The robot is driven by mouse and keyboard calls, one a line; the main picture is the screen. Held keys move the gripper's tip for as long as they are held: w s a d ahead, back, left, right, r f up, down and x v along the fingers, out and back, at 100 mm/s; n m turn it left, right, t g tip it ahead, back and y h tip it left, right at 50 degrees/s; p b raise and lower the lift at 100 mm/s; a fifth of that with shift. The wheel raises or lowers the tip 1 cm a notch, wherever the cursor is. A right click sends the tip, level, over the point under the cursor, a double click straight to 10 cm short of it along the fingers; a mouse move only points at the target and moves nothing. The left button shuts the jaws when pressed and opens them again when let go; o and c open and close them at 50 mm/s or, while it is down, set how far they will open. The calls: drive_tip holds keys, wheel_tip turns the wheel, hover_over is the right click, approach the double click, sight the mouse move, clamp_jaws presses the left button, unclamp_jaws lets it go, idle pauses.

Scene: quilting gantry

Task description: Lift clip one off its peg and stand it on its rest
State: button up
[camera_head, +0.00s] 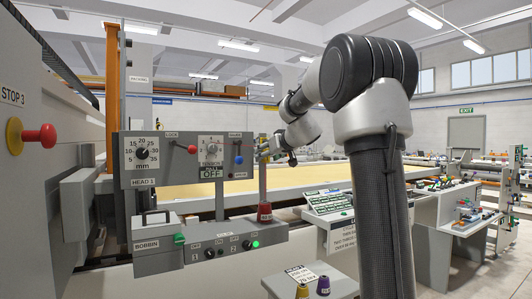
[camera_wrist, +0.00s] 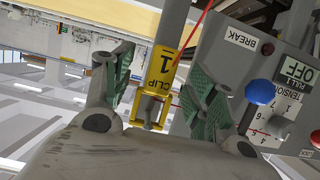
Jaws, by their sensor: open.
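Clip one, a yellow clip labelled "CLIP 1" (camera_wrist: 164,75), shows in the middle of the wrist view, upside down in that picture. It is against a grey upright bar (camera_wrist: 175,28), and a red thread runs close by it. My gripper (camera_wrist: 162,80) is open, with one green-padded finger on each side of the clip in the picture. A gap shows on both sides. I cannot tell the peg or the rest apart.
The tension panel (camera_wrist: 285,95) with a blue knob (camera_wrist: 260,92) and an "OFF" sign stands close beside the right finger. In the head view a red cone (camera_head: 264,212) stands below my gripper on the grey control box (camera_head: 225,246). A yellow quilting bed (camera_head: 300,180) lies behind.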

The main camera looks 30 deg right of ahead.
drive_tip(key=shift+c, duration=0.2)
drive_tip(key=c, duration=0.9)
drive_tip(key=shift+o, duration=0.2)
drive_tip(key=shift+r, duration=0.25)
drive_tip(key=shift+r, duration=0.65)
drive_tip(key=s, duration=0.7)
drive_tip(key=shift+d, duration=0.15)
